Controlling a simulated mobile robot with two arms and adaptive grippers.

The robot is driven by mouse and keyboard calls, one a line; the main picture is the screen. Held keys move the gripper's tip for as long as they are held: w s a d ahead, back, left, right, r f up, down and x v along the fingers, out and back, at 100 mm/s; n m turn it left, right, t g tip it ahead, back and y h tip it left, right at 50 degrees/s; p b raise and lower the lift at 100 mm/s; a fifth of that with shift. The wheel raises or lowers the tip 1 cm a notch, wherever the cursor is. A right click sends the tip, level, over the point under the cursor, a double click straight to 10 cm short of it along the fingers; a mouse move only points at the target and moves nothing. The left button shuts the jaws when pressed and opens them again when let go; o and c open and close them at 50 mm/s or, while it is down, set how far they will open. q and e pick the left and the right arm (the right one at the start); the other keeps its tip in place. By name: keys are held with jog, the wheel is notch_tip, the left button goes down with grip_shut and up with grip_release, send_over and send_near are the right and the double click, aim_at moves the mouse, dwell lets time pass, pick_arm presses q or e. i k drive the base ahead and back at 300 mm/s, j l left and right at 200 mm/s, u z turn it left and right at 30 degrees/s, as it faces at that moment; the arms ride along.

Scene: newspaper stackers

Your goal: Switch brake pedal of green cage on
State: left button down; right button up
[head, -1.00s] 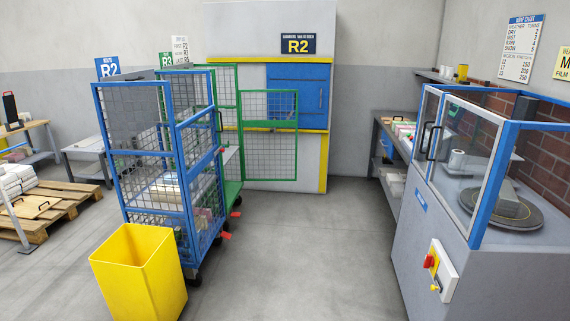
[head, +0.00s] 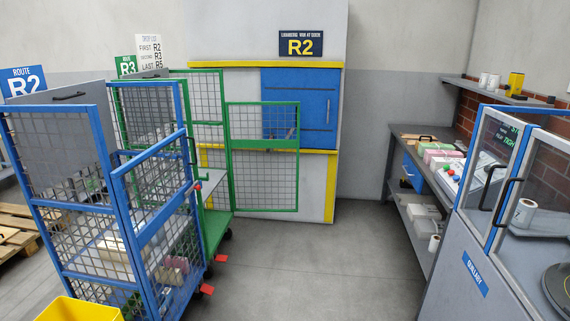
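The green cage (head: 219,222) stands behind the blue cage, its mesh door (head: 263,160) swung open to the right. A red brake pedal (head: 220,258) sticks out low at the right of the green cage's base. A second red pedal (head: 206,289) sticks out low at the blue cage's base, nearer to me. I cannot tell from here which position either pedal is in. Neither of my grippers shows in the head view.
The blue cage (head: 123,225) with parcels fills the left, a yellow bin (head: 78,310) at its foot. A blue-framed wrapping machine (head: 482,262) stands at the right, before a side bench (head: 415,150). The grey floor (head: 318,270) between them is clear.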

aim_at(219, 258)
jog(key=i, duration=1.7)
jog(key=i+u, duration=0.2)
jog(key=i, duration=0.25)
jog(key=i+l+u, duration=0.2)
jog(key=i, duration=0.2)
jog(key=i+l+u, duration=0.2)
jog(key=i, duration=0.25)
jog(key=i+l+u, duration=0.2)
jog(key=i, duration=0.2)
jog(key=i+l+u, duration=0.8)
jog(key=u, duration=0.15)
